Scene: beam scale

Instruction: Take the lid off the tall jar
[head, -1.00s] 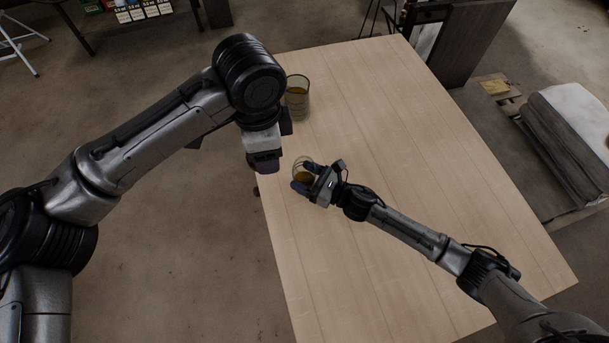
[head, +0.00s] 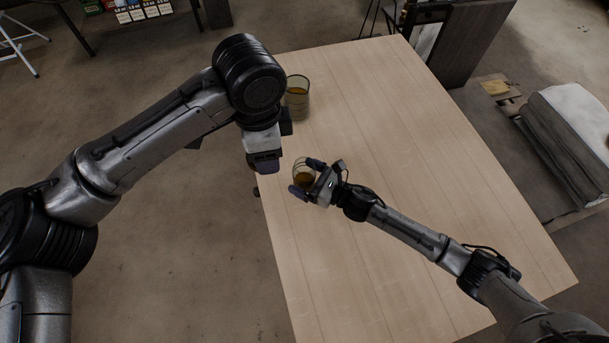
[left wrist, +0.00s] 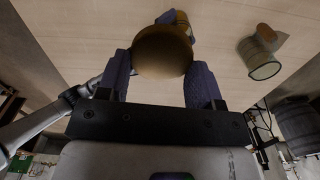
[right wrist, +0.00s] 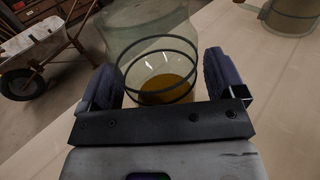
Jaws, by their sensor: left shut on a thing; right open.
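A brown round lid (left wrist: 163,52) is clamped between the fingers of my left gripper (left wrist: 158,75) in the left wrist view. In the head view my left gripper (head: 265,163) hangs just left of the near jar, and the lid is hidden there. The near glass jar (head: 301,165) has amber contents and shows no lid. My right gripper (head: 307,177) is open, with its fingers on either side of this jar. The right wrist view shows the jar (right wrist: 155,50) between the spread fingers (right wrist: 160,82). I cannot tell surely which jar is the tall one.
A second glass jar (head: 297,97) with amber contents stands near the table's left edge, farther back. It also shows in the left wrist view (left wrist: 262,62) and right wrist view (right wrist: 292,18). The wooden table (head: 400,140) is clear to the right.

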